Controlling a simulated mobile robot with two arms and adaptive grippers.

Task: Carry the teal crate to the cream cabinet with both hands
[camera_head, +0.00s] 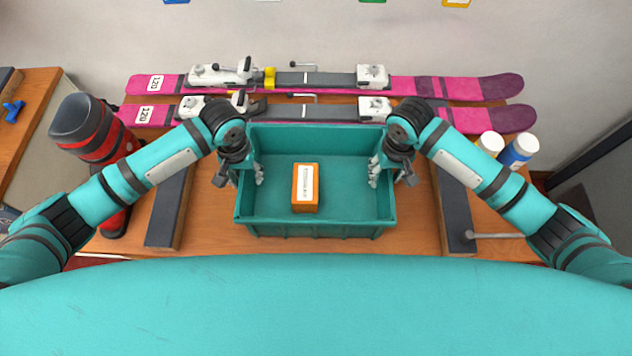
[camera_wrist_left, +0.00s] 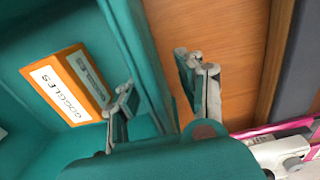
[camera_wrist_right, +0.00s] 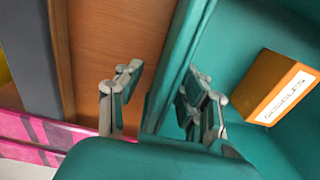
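The teal crate (camera_head: 318,230) stands upright on the wooden bench, with an orange goggles box (camera_head: 305,188) lying inside it. My left gripper (camera_head: 241,180) is at the crate's left side wall, one finger inside and one outside. In the left wrist view its fingers (camera_wrist_left: 160,88) stand apart, with bare wood showing between the outer finger and the wall. My right gripper (camera_head: 391,178) straddles the right side wall the same way. In the right wrist view its fingers (camera_wrist_right: 160,95) are also apart, with a gap outside the wall.
Two pink skis (camera_head: 450,88) with bindings lie behind the crate. Dark-topped bars (camera_head: 168,210) (camera_head: 455,215) flank it. A red and black boot-like object (camera_head: 95,130) stands at left. White-capped bottles (camera_head: 518,150) stand at right. Bench wood (camera_head: 215,215) shows beside the crate.

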